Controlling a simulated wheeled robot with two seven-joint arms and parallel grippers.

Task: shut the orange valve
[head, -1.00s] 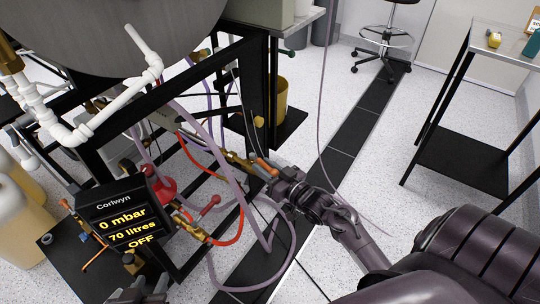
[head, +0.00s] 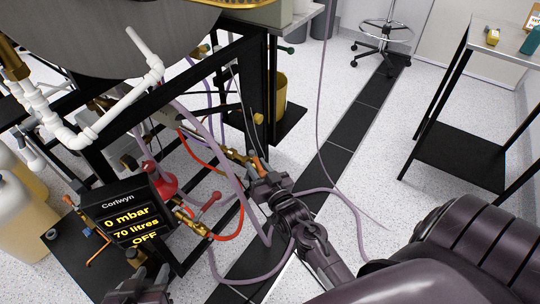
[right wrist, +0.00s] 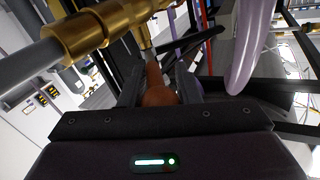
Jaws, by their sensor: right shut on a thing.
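The orange valve handle (head: 261,164) sits at the right end of a brass pipe fitting (head: 237,156) on the black frame. My right gripper (head: 264,182) is shut on this handle. In the right wrist view the orange handle (right wrist: 156,88) lies between the two dark fingers, with the brass fitting (right wrist: 88,32) above and to the left. The fingers hide part of the handle. My left gripper (head: 140,284) is at the bottom left, in front of the display box, away from the valve; its jaw opening is unclear.
A display box (head: 122,212) reads 0 mbar, 70 litres, OFF. A red-handled valve (head: 209,202) and looping purple hoses (head: 345,200) are close to my right gripper. A steel side table (head: 505,45) stands at the right, with open floor between.

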